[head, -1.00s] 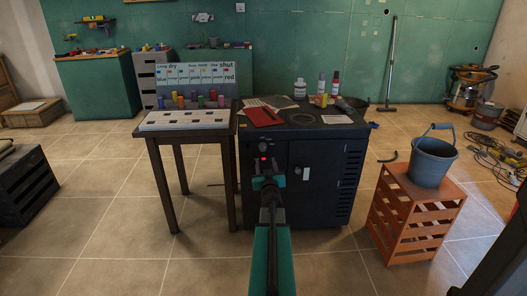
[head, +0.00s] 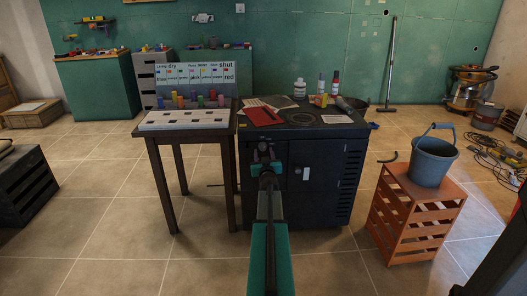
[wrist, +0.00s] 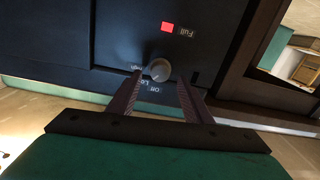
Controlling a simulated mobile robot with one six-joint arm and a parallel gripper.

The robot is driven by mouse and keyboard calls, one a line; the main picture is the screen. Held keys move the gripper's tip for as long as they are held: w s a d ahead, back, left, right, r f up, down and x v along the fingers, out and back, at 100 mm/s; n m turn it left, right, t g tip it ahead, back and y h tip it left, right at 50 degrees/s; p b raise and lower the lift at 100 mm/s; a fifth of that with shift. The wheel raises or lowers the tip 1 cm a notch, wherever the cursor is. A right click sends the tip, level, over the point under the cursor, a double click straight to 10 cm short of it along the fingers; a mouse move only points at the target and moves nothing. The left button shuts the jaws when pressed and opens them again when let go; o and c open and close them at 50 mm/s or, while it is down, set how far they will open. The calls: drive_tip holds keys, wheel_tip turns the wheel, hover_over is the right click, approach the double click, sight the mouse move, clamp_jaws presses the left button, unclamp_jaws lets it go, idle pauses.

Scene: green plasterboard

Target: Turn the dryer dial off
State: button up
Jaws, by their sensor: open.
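The dryer is a dark cabinet (head: 325,185) in the middle of the head view. Its small round grey dial (wrist: 158,70) shows in the wrist view, on the front panel, with the labels High, Lo and Off around it, upside down. I cannot clearly tell where the dial points. In the head view my gripper (head: 263,152) hides the dial.
Bottles (head: 321,84), a red folder (head: 263,116) and a coiled cable lie on the dryer's top. A table (head: 187,138) with a white board stands close on the left. An orange crate (head: 415,215) with a blue bucket (head: 430,162) stands on the right.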

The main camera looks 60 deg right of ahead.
sight(263, 149)
drive_tip(key=shift+x, duration=1.8)
drive_tip(key=c, duration=1.1)
drive_tip(key=shift+o, duration=0.2)
drive_tip(key=shift+n+b, duration=0.35)
drive_tip(key=shift+n, duration=0.15)
drive_tip(key=n, duration=0.1)
drive_tip(key=n+b, duration=0.1)
drive_tip(key=n, duration=0.1)
drive_tip(key=shift+w+a+f+n, duration=0.1)
drive_tip(key=shift+f+n, duration=0.05)
drive_tip(key=shift+n, duration=0.15)
drive_tip(key=shift+n+b, duration=1)
drive_tip(key=shift+n, duration=0.7)
